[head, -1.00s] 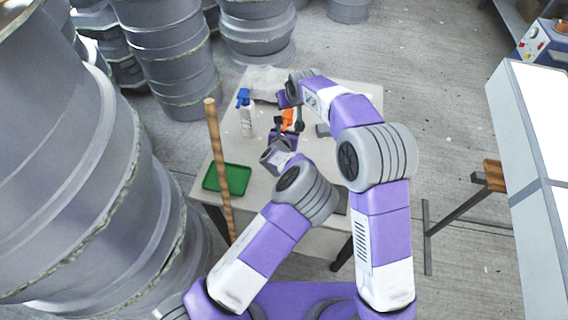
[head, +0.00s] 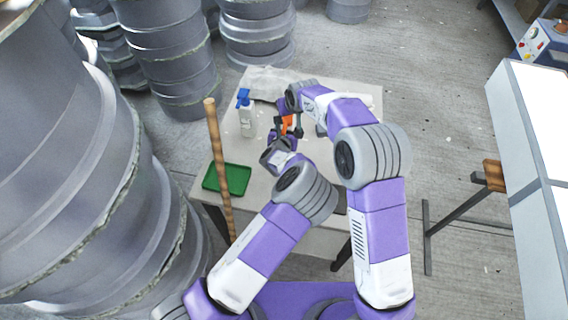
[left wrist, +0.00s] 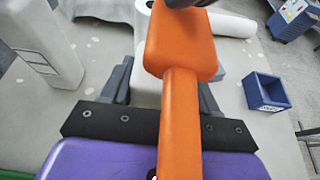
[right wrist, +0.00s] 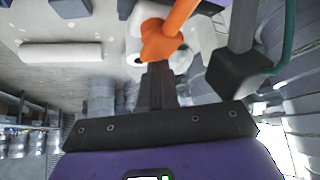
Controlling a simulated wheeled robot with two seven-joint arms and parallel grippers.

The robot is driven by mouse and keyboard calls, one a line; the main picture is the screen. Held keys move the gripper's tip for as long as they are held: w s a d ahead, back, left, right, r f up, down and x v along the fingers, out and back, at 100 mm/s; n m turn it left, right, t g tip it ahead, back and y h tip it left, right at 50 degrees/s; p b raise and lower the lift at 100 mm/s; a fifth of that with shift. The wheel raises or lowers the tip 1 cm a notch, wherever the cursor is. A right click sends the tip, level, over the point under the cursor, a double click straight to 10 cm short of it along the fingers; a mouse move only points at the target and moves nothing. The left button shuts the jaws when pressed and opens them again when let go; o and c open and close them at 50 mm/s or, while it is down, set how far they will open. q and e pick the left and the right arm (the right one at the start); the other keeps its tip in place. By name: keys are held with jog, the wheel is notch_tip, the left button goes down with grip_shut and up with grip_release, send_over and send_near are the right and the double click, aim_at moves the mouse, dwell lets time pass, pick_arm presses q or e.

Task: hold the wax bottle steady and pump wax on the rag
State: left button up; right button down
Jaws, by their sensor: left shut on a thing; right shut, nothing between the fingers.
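The wax bottle is white with an orange pump head (left wrist: 180,45), whose spout points towards the left wrist camera. My left gripper (head: 288,129) is shut around the white body (left wrist: 147,90), partly hidden behind the orange spout. The bottle stands on the table. My right gripper (right wrist: 158,72) is shut and empty, its fingertips at the orange pump head (right wrist: 163,40); I cannot tell whether they touch. A dark part of it shows above the pump in the left wrist view. A pale crumpled cloth, likely the rag (head: 265,80), lies at the table's back left.
A white spray bottle with a blue head (head: 247,118) stands left of the grippers. A green tray (head: 228,179) and an upright wooden pole (head: 217,160) are at the front left. A blue box (left wrist: 264,92) and a white roll (right wrist: 60,52) lie near the bottle.

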jog(key=shift+s+d+f, duration=0.15)
jog(key=shift+d+f, duration=0.1)
jog(key=shift+f, duration=0.55)
jog(key=shift+r, duration=1.4)
jog(key=shift+a+r, duration=0.15)
jog(key=shift+r, duration=0.25)
